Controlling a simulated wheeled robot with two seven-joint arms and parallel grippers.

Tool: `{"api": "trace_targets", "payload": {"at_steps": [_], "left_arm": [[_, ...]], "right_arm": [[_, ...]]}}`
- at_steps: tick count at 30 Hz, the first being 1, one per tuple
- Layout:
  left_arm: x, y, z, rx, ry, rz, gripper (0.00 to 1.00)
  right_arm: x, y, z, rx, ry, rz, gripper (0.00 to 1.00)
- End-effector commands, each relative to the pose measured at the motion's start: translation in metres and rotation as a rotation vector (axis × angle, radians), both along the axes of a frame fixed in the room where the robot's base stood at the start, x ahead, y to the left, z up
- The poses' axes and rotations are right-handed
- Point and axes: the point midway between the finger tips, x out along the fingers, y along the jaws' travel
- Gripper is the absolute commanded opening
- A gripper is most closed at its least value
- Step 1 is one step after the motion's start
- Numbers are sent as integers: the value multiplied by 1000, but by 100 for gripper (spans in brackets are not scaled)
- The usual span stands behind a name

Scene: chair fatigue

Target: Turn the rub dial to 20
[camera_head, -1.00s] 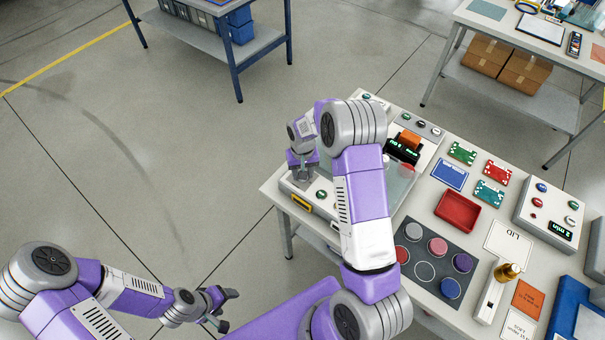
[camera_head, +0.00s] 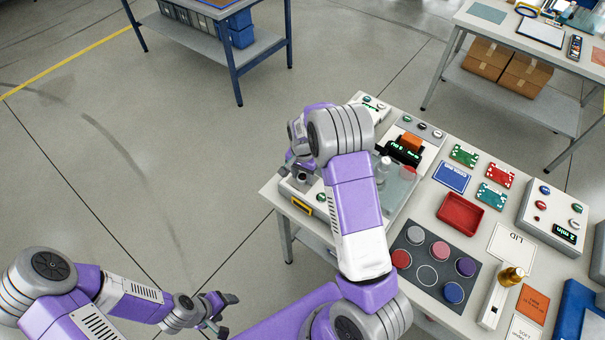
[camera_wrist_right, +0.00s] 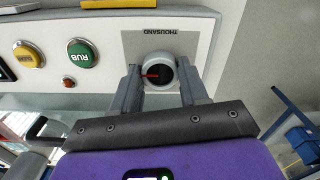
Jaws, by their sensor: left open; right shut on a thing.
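The rub dial (camera_wrist_right: 157,73) is a round knob with a pale rim, a dark face and a red pointer, on a panel marked THOUSAND in the right wrist view. The red pointer lies toward the left of that picture. My right gripper (camera_wrist_right: 160,88) is shut on the dial, one finger on each side of it. In the head view my right gripper (camera_head: 296,168) is at the machine's left end, partly hidden by my arm. The dial's scale numbers cannot be read. My left gripper (camera_head: 228,313) is open and empty, low over the floor at the left.
A green RUB button (camera_wrist_right: 81,54), a yellow button (camera_wrist_right: 28,54) and a small red lamp (camera_wrist_right: 68,82) are beside the dial. The machine has a dark display (camera_head: 404,151). A grey mat (camera_head: 409,237) with coloured discs and a red tray (camera_head: 460,214) lie to the right.

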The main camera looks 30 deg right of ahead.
Motion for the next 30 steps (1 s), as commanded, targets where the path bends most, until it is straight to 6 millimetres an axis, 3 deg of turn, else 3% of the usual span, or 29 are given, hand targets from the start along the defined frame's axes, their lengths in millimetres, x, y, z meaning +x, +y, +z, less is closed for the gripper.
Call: {"api": "trace_targets", "payload": {"at_steps": [14,15,19,30], "left_arm": [[0,0,0,0,0,0,64],[0,0,0,0,0,0,64],[0,0,0,0,0,0,64],[0,0,0,0,0,0,64]], "right_arm": [[1,0,1,-1,-3,-17,13],[1,0,1,-1,-3,-16,47],[1,0,1,0,-1,-15,67],[1,0,6,-1,-3,-13,69]]}}
